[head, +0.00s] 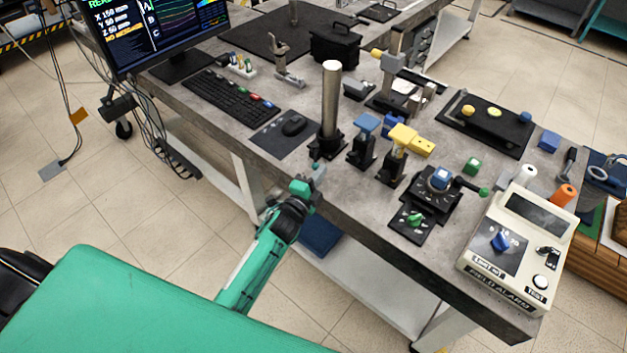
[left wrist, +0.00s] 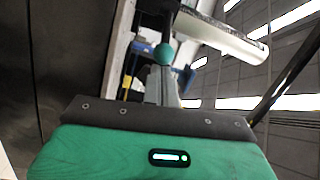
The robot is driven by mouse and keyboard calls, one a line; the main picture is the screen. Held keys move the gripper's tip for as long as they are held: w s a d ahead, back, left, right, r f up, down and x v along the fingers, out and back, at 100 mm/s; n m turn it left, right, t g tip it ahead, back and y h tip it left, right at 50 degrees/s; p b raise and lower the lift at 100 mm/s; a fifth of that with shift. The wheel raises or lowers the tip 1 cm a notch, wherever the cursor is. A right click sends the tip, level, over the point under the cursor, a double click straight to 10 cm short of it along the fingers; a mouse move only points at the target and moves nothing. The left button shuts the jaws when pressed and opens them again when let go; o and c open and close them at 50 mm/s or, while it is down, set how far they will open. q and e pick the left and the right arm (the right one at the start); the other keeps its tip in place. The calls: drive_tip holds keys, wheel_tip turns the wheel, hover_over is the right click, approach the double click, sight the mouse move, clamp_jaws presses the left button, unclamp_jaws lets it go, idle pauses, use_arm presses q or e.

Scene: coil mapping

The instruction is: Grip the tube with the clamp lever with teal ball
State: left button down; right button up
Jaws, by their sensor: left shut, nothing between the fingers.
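The tube (head: 330,95) is a tall, upright metal cylinder in a black clamp (head: 327,145) at the near edge of the bench. It also shows in the left wrist view (left wrist: 228,40), tilted by the camera angle. The lever's teal ball (left wrist: 165,54) is just beyond my left fingertips in the left wrist view. My left gripper (head: 316,169) is shut and empty, low in front of the clamp at the bench edge. It also shows in the left wrist view (left wrist: 161,74). Whether fingertips and ball touch, I cannot tell. My right gripper is out of view.
A blue-topped stand (head: 366,125) and a yellow-topped stand (head: 402,138) are right of the tube. A mouse (head: 293,125) and keyboard (head: 230,97) lie to its left. A cream control box (head: 515,245) stands at the right. Floor is open left of the bench.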

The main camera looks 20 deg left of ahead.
use_arm(q)
drive_tip(key=shift+w, duration=0.25)
drive_tip(key=shift+s+a+h, duration=0.1)
drive_tip(key=shift+h, duration=0.3)
